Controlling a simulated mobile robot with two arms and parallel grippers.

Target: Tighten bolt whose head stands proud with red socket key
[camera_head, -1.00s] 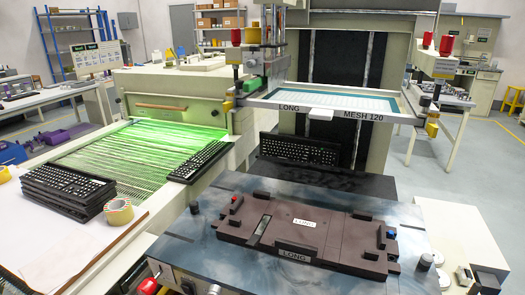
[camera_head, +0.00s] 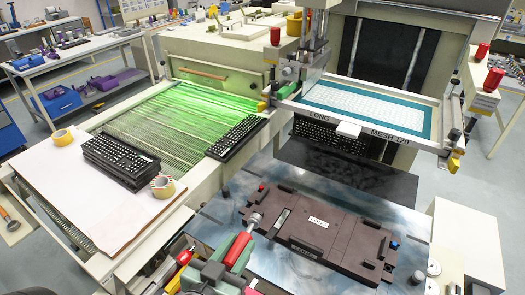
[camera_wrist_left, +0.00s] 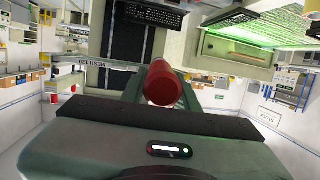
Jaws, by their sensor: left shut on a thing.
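The red socket key (camera_head: 238,251) is held in my left gripper (camera_head: 222,268), which comes in from the bottom of the head view. The key slants up and right, its silver socket end over the left front part of the brown fixture (camera_head: 345,264); I cannot tell whether it touches. In the left wrist view, the round end of the red key (camera_wrist_left: 163,84) shows between the green fingers of the left gripper (camera_wrist_left: 160,88). The proud bolt head cannot be made out; the key and gripper cover part of the fixture's left side. My right gripper is out of view.
The fixture lies on a blue-grey metal table (camera_head: 212,215). Behind it hangs a screen frame (camera_head: 342,117) marked LONG and MESH 120. A green-lit conveyor (camera_head: 165,120), stacked keyboards (camera_head: 118,160) and tape rolls (camera_head: 163,187) are at left.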

